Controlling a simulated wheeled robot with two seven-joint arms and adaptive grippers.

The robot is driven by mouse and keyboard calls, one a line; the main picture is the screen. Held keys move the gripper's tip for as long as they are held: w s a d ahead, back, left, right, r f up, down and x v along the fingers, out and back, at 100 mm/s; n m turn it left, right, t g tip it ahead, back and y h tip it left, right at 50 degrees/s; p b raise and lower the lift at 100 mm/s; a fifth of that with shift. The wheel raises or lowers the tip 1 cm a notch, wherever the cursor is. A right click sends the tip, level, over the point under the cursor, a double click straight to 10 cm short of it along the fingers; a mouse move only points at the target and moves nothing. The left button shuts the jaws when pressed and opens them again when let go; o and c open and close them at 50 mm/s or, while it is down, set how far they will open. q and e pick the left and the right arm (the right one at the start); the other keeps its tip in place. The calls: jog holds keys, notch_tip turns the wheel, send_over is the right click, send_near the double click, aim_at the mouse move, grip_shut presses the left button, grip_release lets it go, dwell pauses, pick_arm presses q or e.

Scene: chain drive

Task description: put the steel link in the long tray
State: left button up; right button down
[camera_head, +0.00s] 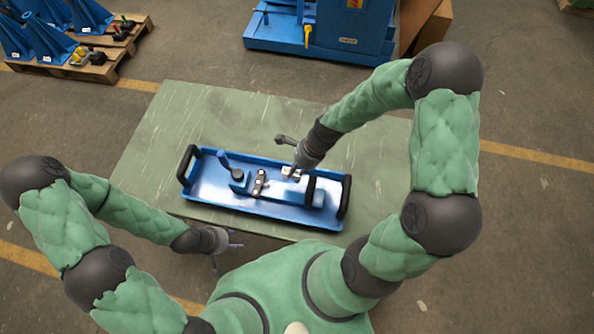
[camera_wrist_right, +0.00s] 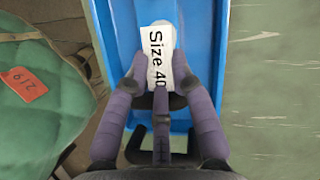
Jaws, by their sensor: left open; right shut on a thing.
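The long tray (camera_head: 215,193) is blue with black end handles and lies on the green table. My right gripper (camera_head: 291,170) is shut on a small pale piece with a white "Size 40" label (camera_wrist_right: 158,60), which I take to be the steel link. The fingers cover its lower part. It is over the tray's interior; I cannot tell whether it touches the floor. The right fingertips (camera_wrist_right: 157,82) also show in the right wrist view. A silvery two-ended part (camera_head: 260,182) stands in the tray's middle. My left gripper (camera_head: 226,250) is open and empty by the table's front edge.
The tray also holds a blue block (camera_head: 239,182) and a dark upright part (camera_head: 310,187) toward its right end. The green table (camera_head: 150,150) is bare around the tray. A blue machine (camera_head: 335,35) and a pallet (camera_head: 125,35) stand on the floor behind.

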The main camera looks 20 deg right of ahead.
jog(key=shift+w+d+f+b, duration=0.3)
jog(key=shift+w+f, duration=0.25)
jog(key=shift+f, duration=0.75)
jog(key=shift+w+d+f+b, duration=0.15)
jog(key=shift+w+d+f, duration=0.3)
jog(key=shift+f, duration=0.85)
jog(key=shift+w+d+f+b, duration=0.3)
jog(key=shift+w+f, duration=0.3)
jog(key=shift+f, duration=0.7)
jog(key=shift+f, duration=0.1)
jog(key=c, duration=1.1)
grip_release()
jog(key=shift+o, duration=0.2)
jog(key=shift+d+r, duration=0.1)
jog(key=shift+r, duration=0.25)
jog(key=p+v, duration=0.2)
jog(key=v, duration=0.9)
jog(key=shift+r, duration=0.2)
jog(key=shift+s+d, duration=0.1)
jog(key=shift+d, duration=0.05)
